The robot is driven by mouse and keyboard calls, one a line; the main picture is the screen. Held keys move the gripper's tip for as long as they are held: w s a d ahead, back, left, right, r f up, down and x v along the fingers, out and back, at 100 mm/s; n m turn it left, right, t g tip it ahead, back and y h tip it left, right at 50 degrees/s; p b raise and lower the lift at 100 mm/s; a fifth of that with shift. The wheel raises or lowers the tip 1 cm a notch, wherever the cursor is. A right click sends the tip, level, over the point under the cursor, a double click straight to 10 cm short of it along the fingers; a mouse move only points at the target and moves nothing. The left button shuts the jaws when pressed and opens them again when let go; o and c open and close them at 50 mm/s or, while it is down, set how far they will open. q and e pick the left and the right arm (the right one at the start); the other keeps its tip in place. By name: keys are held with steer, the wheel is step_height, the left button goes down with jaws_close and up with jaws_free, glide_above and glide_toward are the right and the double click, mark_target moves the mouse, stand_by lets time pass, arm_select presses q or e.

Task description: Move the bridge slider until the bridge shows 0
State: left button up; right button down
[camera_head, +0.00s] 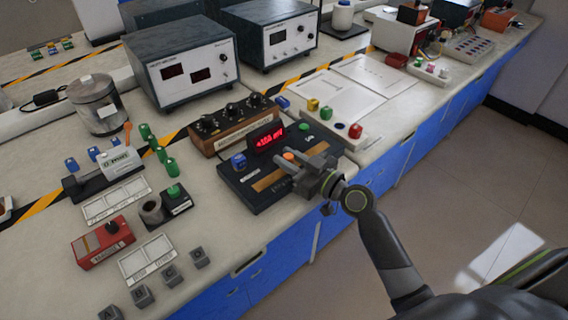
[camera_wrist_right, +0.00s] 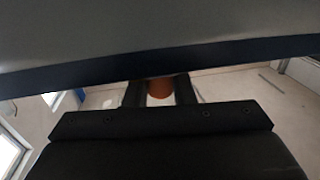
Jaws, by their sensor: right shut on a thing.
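The bridge is a dark board (camera_head: 252,196) on the bench with a red lit display (camera_head: 268,138). The display shows a signed number that seems to begin "+1" and is not zero; its exact digits are too small to read surely. My right gripper (camera_head: 291,161) reaches over the board from the right and is shut on the orange slider knob (camera_head: 288,155). The knob also shows as a brown-orange piece (camera_wrist_right: 160,88) between the fingers in the right wrist view. The gripper hides part of the slider track. My left gripper is not in view.
A blue terminal (camera_head: 238,161) and a green one (camera_head: 304,127) stand on the board. A brown box with several black dials (camera_head: 236,122) stands behind it. Coloured terminals, including a red one (camera_head: 355,131), stand to the right. The bench's front edge is close.

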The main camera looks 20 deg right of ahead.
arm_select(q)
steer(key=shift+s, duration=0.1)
arm_select(e)
steer(key=c, duration=1.3)
jaws_free()
steer(key=shift+o, duration=0.2)
steer(key=shift+s+d, duration=0.1)
arm_select(q)
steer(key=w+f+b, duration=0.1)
steer(key=b, duration=0.1)
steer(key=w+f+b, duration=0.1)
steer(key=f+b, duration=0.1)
steer(key=b, duration=0.1)
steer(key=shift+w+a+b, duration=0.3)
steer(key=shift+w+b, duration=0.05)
arm_select(e)
steer(key=v, duration=1.7)
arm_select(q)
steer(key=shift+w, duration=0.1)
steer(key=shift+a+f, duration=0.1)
